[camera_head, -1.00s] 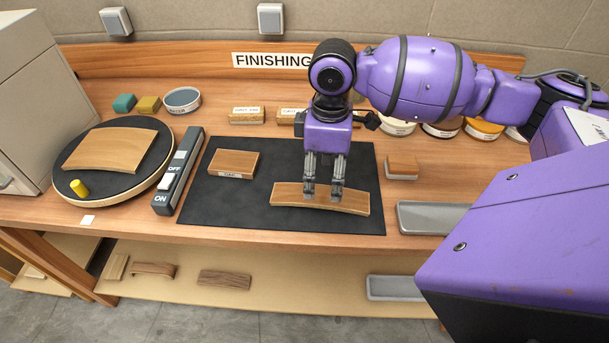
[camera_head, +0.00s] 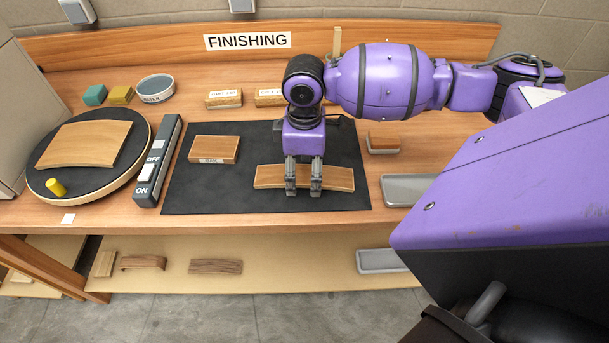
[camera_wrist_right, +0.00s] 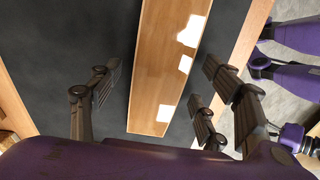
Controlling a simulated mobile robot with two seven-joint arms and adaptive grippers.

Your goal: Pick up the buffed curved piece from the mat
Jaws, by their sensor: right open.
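The curved wooden piece (camera_head: 338,179) lies on the dark mat (camera_head: 215,199), toward its near right side. My right gripper (camera_head: 303,189) is open and points down over the middle of this piece. In the right wrist view the piece (camera_wrist_right: 163,60) runs lengthwise between the spread fingers of the right gripper (camera_wrist_right: 160,78), with dark gaps on both sides. I see no clear contact. The fingers hide part of the piece's middle in the head view. My left gripper is not in view.
A wooden block (camera_head: 214,149) lies on the mat, left of the piece. Further left are a switch bar (camera_head: 160,158) and a round disc (camera_head: 90,188) bearing another curved piece (camera_head: 85,144). A grey tray (camera_head: 408,188) stands right of the mat. Mat space between block and piece is clear.

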